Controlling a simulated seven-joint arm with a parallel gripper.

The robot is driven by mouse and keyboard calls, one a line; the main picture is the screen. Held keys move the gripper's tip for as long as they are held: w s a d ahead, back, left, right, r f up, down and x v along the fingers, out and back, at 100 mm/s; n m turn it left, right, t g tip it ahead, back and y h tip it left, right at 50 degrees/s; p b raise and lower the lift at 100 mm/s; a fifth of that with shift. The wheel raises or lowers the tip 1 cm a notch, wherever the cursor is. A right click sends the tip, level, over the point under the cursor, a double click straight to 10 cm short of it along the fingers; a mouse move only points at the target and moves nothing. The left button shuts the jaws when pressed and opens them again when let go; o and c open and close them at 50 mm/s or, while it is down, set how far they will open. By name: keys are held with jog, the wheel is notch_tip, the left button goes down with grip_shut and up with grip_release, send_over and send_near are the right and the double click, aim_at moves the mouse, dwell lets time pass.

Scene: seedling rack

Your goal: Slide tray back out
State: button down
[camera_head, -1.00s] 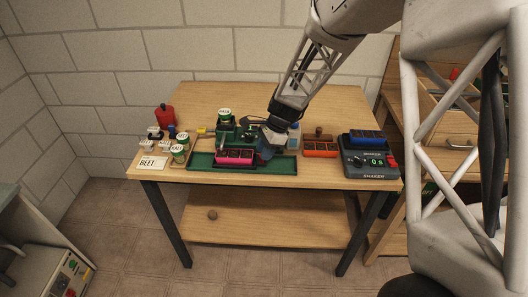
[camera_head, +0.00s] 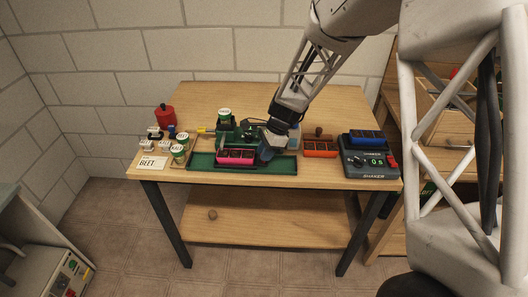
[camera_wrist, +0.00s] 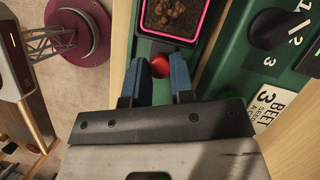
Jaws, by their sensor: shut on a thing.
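The pink-rimmed seedling tray (camera_head: 235,156) with dark cells sits in the long green bed of the seeder (camera_head: 285,168). Its end also shows at the top of the wrist view (camera_wrist: 172,20), with brown soil in the cell. A round red knob (camera_wrist: 160,65) stands just beyond the tray's end, between my two blue fingers. My gripper (camera_wrist: 158,82) is shut on this knob. In the head view my gripper (camera_head: 265,155) is at the right end of the tray, low over the bed, and hides the knob.
Behind the bed stands the green seeder body with a labelled jar (camera_head: 224,114) on top. Labelled jars (camera_head: 178,152) and a BEET card (camera_head: 152,163) are at the left. An orange tray (camera_head: 320,148) and a shaker with a blue tray (camera_head: 368,152) are at the right. The bed's right end is clear.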

jog(key=d, duration=0.9)
jog(key=c, duration=1.3)
grip_release()
jog(key=shift+o, duration=0.2)
jog(key=shift+r, duration=0.15)
jog(key=v, duration=0.7)
jog(key=shift+d+r, duration=0.15)
jog(key=shift+r, duration=0.1)
